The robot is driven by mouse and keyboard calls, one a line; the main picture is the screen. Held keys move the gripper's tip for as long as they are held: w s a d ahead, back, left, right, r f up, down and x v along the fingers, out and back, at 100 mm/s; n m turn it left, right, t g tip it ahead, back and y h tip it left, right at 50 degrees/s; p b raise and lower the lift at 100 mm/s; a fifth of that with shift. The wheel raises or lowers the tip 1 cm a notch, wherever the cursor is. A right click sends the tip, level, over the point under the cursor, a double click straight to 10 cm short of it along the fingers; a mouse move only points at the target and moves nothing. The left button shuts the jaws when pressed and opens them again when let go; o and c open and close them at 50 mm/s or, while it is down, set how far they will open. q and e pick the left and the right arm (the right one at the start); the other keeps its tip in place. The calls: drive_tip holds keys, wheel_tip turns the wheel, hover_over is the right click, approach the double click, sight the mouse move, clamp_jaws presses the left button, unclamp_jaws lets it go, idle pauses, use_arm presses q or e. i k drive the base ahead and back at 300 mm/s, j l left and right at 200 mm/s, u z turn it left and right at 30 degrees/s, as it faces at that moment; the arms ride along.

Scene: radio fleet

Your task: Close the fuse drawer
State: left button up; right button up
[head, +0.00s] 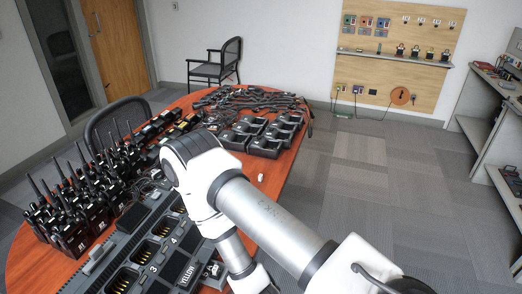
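A grey multi-bay charger (125,240) with numbered slots and a "YELLOW" label lies on the near part of the red-brown table. A small dark part with a light mark (214,270) sits at the charger's right end beside my arm. I cannot tell whether it is the fuse drawer, or how far any drawer stands out. My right arm comes in from the lower right, bends above the table and runs down past the charger's right end. Its gripper is out of view, and so is my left gripper.
Several upright handheld radios (75,215) crowd the table's left side. Black charger cups (265,135) and a heap of dark cables or accessories (250,100) lie farther back. A small white object (260,177) lies on the table. Carpeted floor (370,200) is clear to the right.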

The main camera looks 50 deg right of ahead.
sight(220, 272)
drive_tip(key=z, duration=1.15)
drive_tip(key=i+j, duration=0.1)
drive_tip(key=j, duration=0.3)
